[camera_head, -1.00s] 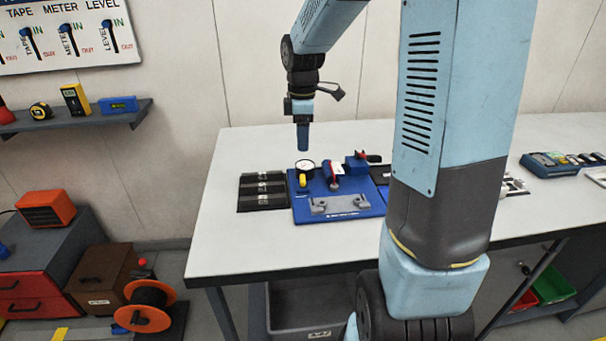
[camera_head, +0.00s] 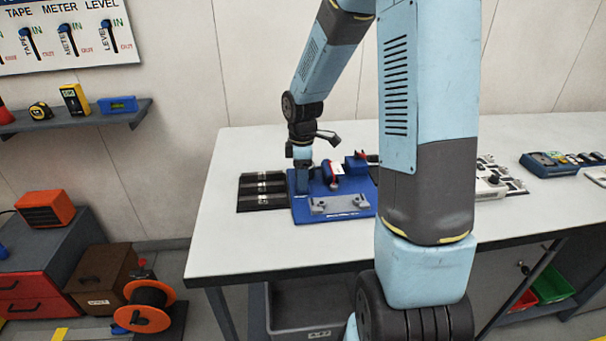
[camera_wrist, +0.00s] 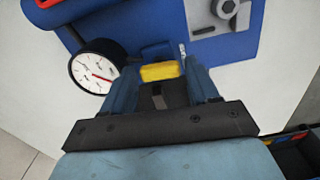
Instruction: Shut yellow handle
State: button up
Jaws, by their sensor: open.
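The yellow handle (camera_wrist: 160,72) shows in the wrist view beside a round white dial gauge (camera_wrist: 95,72), at the edge of a blue board. My gripper (camera_wrist: 168,66) is open, and its two blue fingers lie on either side of the handle. I cannot tell whether they touch it. In the head view my gripper (camera_head: 304,180) is low over the left part of the blue board (camera_head: 345,213) and hides the handle and the gauge.
A grey bracket (camera_head: 340,204) lies on the board's front part. A red-and-blue part (camera_head: 332,174) and a blue block (camera_head: 357,166) stand right of my gripper. The white table (camera_head: 240,235) is bare in front.

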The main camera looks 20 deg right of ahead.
jog(key=shift+d, duration=0.15)
jog(key=c, duration=0.8)
jog(key=m, duration=0.3)
jog(key=shift+m, duration=0.4)
jog(key=m, duration=0.4)
jog(key=shift+m, duration=0.3)
jog(key=m, duration=0.4)
jog(key=shift+m, duration=2.2)
